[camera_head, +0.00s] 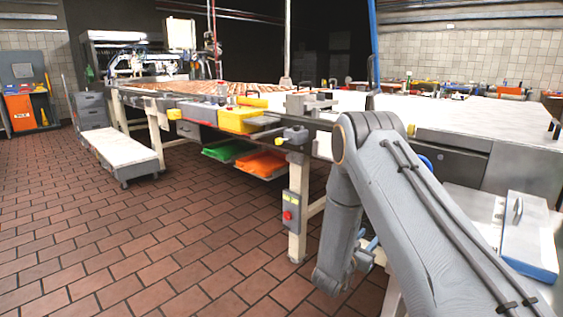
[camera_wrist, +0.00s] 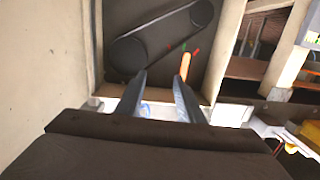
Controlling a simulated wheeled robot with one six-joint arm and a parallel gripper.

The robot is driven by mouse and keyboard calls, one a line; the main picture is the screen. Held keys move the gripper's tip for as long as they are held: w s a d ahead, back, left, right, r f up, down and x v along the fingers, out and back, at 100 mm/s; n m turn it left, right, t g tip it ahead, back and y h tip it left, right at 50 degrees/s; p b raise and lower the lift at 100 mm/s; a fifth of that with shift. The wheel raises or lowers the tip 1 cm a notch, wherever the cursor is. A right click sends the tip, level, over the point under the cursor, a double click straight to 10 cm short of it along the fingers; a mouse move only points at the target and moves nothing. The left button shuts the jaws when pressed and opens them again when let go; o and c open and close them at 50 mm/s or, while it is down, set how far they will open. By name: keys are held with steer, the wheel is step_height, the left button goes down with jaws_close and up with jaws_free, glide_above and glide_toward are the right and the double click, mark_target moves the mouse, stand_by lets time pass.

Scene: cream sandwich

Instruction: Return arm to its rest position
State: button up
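My arm (camera_head: 400,200) fills the right side of the head view. It rises to a bent elbow joint, and a thick link (camera_head: 338,235) hangs down from there beside the workbench leg. My gripper's fingers cannot be made out clearly in the head view. In the wrist view my gripper (camera_wrist: 160,85) shows two dark fingers standing apart, with a visible gap between them. I see nothing held between them. Beyond the fingertips is a dark recessed panel with a belt-like loop (camera_wrist: 160,38) and an orange piece (camera_wrist: 185,66).
A long workbench (camera_head: 298,205) with a red-button box on its leg stands left of my arm. Green (camera_head: 228,150) and orange (camera_head: 261,163) trays sit under it. A white-topped cart (camera_head: 126,155) stands further left. A blue-edged box (camera_head: 530,237) is at right. The brick floor at left is open.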

steer(key=a+r+n+g+y, duration=0.1)
steer(key=a+r+n+y, duration=0.2)
steer(key=a+r+y, duration=0.55)
steer(key=s+a+r+n+g+y, duration=0.3)
steer(key=s+a+g, duration=0.1)
steer(key=s+a, duration=0.55)
steer(key=s+r+n+g, duration=0.2)
steer(key=s+r+g, duration=0.1)
steer(key=s, duration=0.8)
steer(key=s+r+n+g, duration=0.1)
steer(key=s+r+g, duration=0.1)
steer(key=s, duration=0.9)
steer(key=s+r+n+g, duration=0.2)
steer(key=s+r+g, duration=0.1)
steer(key=s, duration=0.9)
steer(key=d+r+m+p, duration=0.2)
steer(key=d+r+p, duration=0.5)
steer(key=p, duration=0.8)
steer(key=shift+w+d+r+m+p, duration=0.3)
steer(key=shift+d+m+p, duration=0.1)
steer(key=shift+d, duration=0.3)
steer(key=shift+f, duration=0.1)
steer(key=shift+c, duration=0.4)
